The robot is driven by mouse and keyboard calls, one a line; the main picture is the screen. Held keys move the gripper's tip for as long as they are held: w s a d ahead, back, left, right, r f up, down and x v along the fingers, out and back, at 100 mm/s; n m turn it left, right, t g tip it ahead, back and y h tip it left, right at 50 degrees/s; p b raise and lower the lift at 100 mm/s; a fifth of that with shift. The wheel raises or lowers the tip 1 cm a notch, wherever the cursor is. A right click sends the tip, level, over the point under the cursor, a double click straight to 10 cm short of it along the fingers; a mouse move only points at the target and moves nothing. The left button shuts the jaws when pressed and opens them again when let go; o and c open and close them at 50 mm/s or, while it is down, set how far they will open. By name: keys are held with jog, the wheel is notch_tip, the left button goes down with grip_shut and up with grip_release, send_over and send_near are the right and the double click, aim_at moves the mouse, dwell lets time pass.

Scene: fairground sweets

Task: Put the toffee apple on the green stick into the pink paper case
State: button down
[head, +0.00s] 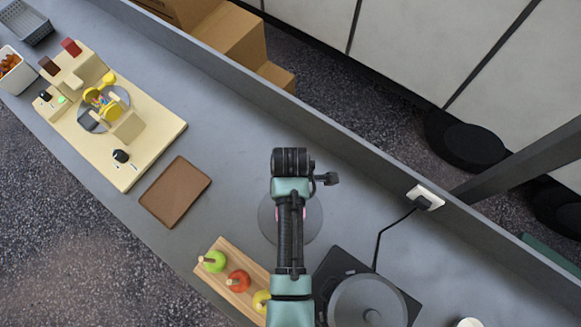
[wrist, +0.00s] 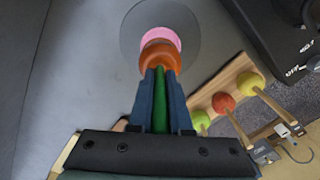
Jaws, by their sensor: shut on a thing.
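My gripper (wrist: 162,82) is shut on the green stick (wrist: 161,100), which stands between its two blue fingers in the wrist view. The orange-brown toffee apple (wrist: 160,57) is at the stick's far end, beyond the fingertips. The pink paper case (wrist: 160,36) shows just past the apple, which covers part of it. I cannot tell whether the apple touches the case. The case is on a round grey disc (wrist: 195,28). In the head view my arm hides the gripper and apple; only a sliver of pink shows beside it on the disc (head: 268,218).
A wooden rack (head: 221,282) holds green (head: 214,261), red (head: 238,281) and yellow (head: 261,302) apples. A dark hotplate with a round pan (head: 367,302) stands right of my arm. A brown mat (head: 175,192) and a cream board (head: 150,150) lie left. Bare counter separates mat and disc.

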jog(key=shift+s+f+b, duration=0.1)
jog(key=shift+f+b, duration=0.55)
jog(key=shift+f, duration=0.1)
notch_tip(320, 180, down, 7)
jog(key=b, duration=0.5)
jog(key=shift+r, duration=0.15)
jog(key=shift+f, duration=0.25)
jog(key=c, duration=0.8)
grip_release()
jog(key=shift+o, duration=0.2)
notch_tip(320, 180, up, 13)
jog(key=shift+b, duration=1.1)
